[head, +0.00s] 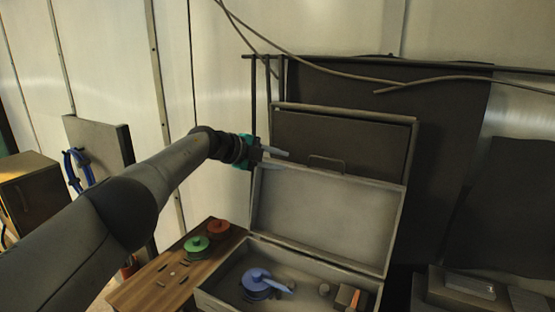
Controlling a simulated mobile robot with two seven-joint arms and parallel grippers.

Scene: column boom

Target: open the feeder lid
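A grey box (225,298), which I take to be the feeder, stands at the lower middle. Its lid (320,212) is raised, standing almost upright and leaning back, with its pale inner face towards me. My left gripper (277,158) is at the lid's upper left corner. Its two fingers look apart, with nothing seen between them. I cannot tell whether a finger touches the lid. My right gripper is not in view.
The box holds a blue round thing with a handle (257,279) and small round parts. A wooden table (150,288) on the left bears a green knob (196,245) and a red one (218,228). A dark panel with a handle (365,148) stands behind the lid. Cables hang above.

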